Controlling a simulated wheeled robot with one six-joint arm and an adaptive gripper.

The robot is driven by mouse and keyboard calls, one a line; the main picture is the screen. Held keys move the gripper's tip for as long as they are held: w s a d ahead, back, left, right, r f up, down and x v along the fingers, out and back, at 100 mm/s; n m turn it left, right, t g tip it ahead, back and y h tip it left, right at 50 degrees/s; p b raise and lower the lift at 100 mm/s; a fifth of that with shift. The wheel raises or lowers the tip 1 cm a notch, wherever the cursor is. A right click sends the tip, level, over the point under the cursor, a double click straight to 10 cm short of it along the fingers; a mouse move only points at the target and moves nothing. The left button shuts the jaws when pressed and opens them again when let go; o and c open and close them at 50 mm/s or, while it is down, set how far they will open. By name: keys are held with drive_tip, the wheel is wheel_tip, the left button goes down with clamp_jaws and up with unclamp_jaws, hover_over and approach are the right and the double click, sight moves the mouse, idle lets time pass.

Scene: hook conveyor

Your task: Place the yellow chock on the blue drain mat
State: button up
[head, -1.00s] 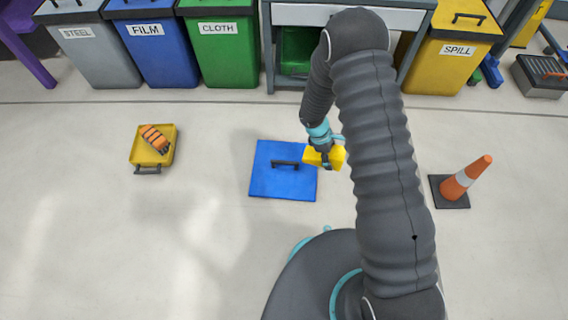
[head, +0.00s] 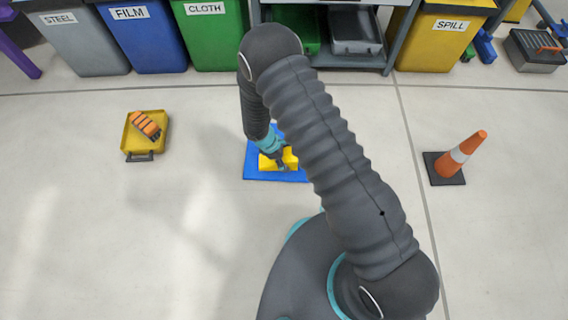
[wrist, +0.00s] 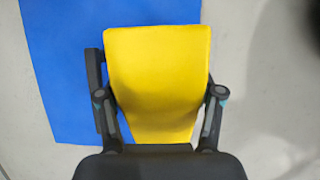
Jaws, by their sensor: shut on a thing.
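The yellow chock (head: 291,157) is between the fingers of my gripper (head: 281,163), which is shut on it. In the wrist view the chock (wrist: 158,80) fills the space between both fingers of my gripper (wrist: 160,105). The blue drain mat (head: 256,172) lies flat on the floor. In the head view the chock appears over the mat, and my arm hides the mat's right part. In the wrist view the mat (wrist: 60,70) shows behind and left of the chock, with bare floor to the right. I cannot tell whether the chock touches the mat.
A yellow tray (head: 130,146) with an orange ribbed object (head: 146,126) lies to the left. A traffic cone (head: 466,148) stands on the right. Bins labelled STEEL, FILM (head: 145,40), CLOTH and SPILL (head: 440,40) line the back. Floor between these is clear.

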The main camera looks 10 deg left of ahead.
drive_tip(key=shift+f, duration=2.05)
drive_tip(key=shift+f+b, duration=0.15)
drive_tip(key=shift+b, duration=0.25)
drive_tip(key=o, duration=1.5)
drive_tip(key=shift+c, duration=0.2)
drive_tip(key=p+v, duration=0.1)
drive_tip(key=v, duration=1.1)
drive_tip(key=shift+r+p, duration=0.2)
drive_tip(key=shift+p, duration=0.1)
